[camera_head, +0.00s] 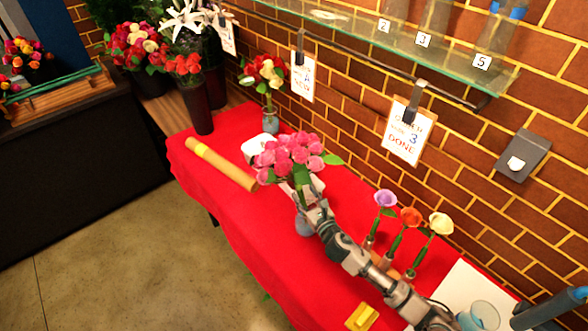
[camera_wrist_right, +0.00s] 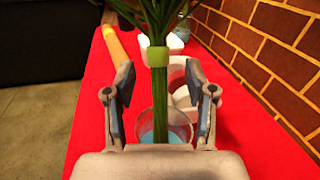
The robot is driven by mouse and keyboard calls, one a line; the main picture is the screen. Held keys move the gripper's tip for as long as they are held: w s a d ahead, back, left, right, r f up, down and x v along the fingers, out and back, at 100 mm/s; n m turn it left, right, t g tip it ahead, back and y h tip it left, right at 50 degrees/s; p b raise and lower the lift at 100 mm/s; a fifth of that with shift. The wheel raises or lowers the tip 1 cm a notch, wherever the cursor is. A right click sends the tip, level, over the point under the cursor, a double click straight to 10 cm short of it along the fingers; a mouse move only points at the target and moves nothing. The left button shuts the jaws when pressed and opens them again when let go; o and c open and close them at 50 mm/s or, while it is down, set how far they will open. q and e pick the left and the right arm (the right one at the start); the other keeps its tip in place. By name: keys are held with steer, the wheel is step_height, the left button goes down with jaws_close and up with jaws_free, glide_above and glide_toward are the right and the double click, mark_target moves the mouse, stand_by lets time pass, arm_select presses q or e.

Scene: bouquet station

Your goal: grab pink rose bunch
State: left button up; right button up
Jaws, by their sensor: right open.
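The pink rose bunch (camera_head: 290,157) stands in a small glass vase (camera_head: 304,225) on the red table. In the right wrist view its green stems (camera_wrist_right: 160,95) stand upright, tied with a light green band (camera_wrist_right: 158,57), above the vase rim (camera_wrist_right: 150,125). My right gripper (camera_head: 308,197) is at the stems below the blooms. In the right wrist view the open right gripper (camera_wrist_right: 160,100) has one finger on each side of the stems, with gaps between. My left gripper is not in view.
A tan paper roll (camera_head: 222,164) lies left of the bunch. Single purple (camera_head: 385,198), orange (camera_head: 410,217) and cream (camera_head: 441,223) flowers stand to the right. A yellow block (camera_head: 362,317) is near the front edge. A brick wall and glass shelf (camera_head: 400,35) border the back.

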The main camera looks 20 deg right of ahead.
mark_target(301, 189)
steer(key=w, duration=0.4)
steer(key=shift+a, duration=0.1)
steer(key=shift+w+a, duration=0.2)
steer(key=shift+w, duration=0.05)
steer(key=shift+c, duration=1.3)
jaws_close()
steer(key=shift+d, duration=0.1)
